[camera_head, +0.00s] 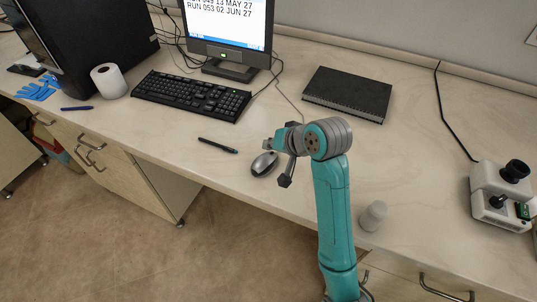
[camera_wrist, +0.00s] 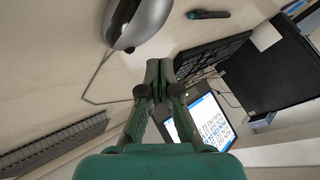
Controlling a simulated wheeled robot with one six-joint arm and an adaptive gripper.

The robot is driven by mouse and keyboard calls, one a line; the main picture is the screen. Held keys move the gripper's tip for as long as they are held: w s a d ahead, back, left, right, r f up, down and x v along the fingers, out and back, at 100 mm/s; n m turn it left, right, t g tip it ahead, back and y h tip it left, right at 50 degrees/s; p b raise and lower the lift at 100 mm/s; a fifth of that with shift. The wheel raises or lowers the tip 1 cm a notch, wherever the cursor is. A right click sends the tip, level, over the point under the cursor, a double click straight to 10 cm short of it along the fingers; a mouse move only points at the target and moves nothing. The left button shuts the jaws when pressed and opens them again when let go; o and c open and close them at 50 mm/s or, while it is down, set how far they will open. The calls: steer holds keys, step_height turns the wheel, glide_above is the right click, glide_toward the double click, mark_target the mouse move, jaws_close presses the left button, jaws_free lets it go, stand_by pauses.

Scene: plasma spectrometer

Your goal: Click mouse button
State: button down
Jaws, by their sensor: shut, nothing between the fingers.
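The mouse (camera_head: 264,163) is silver and black and lies on the desk in front of the keyboard, just left of my arm's wrist. It also shows large at the top of the wrist view (camera_wrist: 138,22), cut off by the frame edge. My gripper (camera_wrist: 158,64) is shut and empty, its fingertips together below and to the right of the mouse in that picture. In the head view my gripper (camera_head: 267,145) is small, by the far end of the mouse. I cannot tell whether it touches the mouse.
A black keyboard (camera_head: 192,95) and a monitor (camera_head: 228,30) stand behind the mouse. A pen (camera_head: 218,145) lies to its left, and a dark notebook (camera_head: 348,94) lies behind my arm. A small white container (camera_head: 373,215) stands right of my arm. A microscope-like device (camera_head: 502,194) stands far right.

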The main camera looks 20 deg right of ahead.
mark_target(270, 157)
steer(key=shift+r, duration=2)
